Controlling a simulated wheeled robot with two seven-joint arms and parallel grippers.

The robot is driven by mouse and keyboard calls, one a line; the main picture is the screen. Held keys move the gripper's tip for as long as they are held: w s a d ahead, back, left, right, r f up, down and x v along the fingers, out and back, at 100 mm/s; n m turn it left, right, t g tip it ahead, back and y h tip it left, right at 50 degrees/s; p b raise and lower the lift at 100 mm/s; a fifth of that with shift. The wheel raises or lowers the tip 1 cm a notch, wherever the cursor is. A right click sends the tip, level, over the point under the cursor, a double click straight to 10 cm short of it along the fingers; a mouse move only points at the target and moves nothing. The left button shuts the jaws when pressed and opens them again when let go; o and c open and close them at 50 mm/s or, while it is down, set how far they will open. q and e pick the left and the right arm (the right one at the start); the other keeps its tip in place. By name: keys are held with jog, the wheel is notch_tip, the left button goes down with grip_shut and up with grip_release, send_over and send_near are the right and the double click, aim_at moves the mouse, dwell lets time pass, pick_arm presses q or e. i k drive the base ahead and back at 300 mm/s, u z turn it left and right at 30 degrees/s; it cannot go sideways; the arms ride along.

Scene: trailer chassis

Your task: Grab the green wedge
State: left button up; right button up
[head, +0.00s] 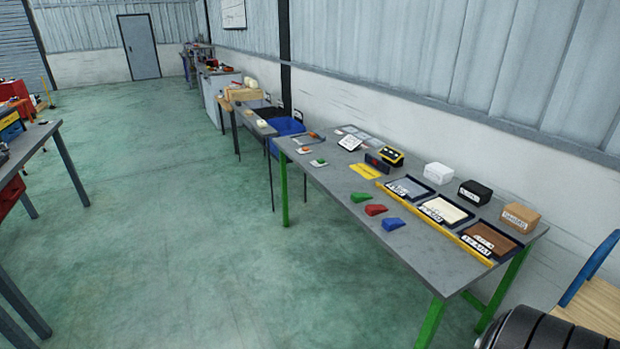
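The green wedge (360,197) lies on the grey table (345,181) with green legs, near its front edge. A red wedge (375,210) and a blue wedge (393,224) lie in a row to its right, nearer to me. Neither of my grippers shows in the head view, and nothing in view touches the green wedge.
Dark-rimmed trays (445,211) and a yellow strip (440,228) lie behind the wedges. White, black and brown blocks (520,217) stand along the back. A chair (597,290) is at the lower right. The green floor (215,245) left of the table is clear.

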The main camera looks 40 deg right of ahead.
aim_at(356, 198)
jog(key=i, duration=2.65)
jog(key=z, duration=3.95)
